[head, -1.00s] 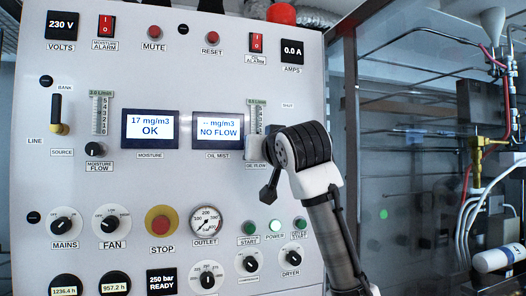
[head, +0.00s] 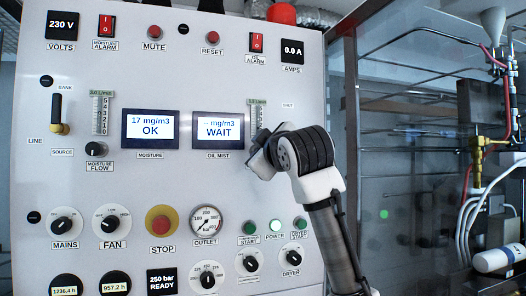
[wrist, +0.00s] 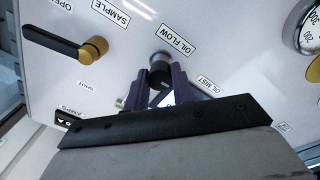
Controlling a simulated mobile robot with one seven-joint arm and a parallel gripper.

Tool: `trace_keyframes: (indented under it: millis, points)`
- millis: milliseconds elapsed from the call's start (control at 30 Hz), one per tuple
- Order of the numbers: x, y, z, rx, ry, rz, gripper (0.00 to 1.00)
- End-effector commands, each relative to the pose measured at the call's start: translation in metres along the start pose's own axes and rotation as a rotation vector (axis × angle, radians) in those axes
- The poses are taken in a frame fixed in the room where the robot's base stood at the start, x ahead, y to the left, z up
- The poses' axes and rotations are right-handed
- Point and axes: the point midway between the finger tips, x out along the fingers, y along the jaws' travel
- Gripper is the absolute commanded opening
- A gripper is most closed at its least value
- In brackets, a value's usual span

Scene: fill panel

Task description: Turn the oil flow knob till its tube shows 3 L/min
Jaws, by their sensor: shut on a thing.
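The oil flow knob (wrist: 159,72) is a dark knob with a grey end, under the OIL FLOW label in the wrist view. My gripper (wrist: 158,84) is shut on it, with a purple finger on each side. In the head view my gripper (head: 260,158) covers the knob and its label. The oil flow tube (head: 257,112) stands just above; its top and scale edge show, but its lower part is hidden and its level cannot be read. The oil mist screen (head: 218,131) reads "-- mg/m3 WAIT".
Left of the oil mist screen are the moisture screen (head: 150,130), reading 17 mg/m3 OK, and the moisture flow knob (head: 96,149). A black-handled lever (wrist: 70,44) is near my gripper in the wrist view. The outlet gauge (head: 206,221) and start buttons sit below.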

Motion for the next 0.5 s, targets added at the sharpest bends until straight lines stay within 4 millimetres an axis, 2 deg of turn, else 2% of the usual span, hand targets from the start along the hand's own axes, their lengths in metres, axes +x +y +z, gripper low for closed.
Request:
trace_keyframes:
  millis: [200, 500]
  points:
    - [-0.0003, -0.0002, -0.0001, -0.102, 0.005, -0.001, 0.02]
    - [-0.0003, -0.0005, -0.0003, -0.159, 0.008, -0.002, 0.02]
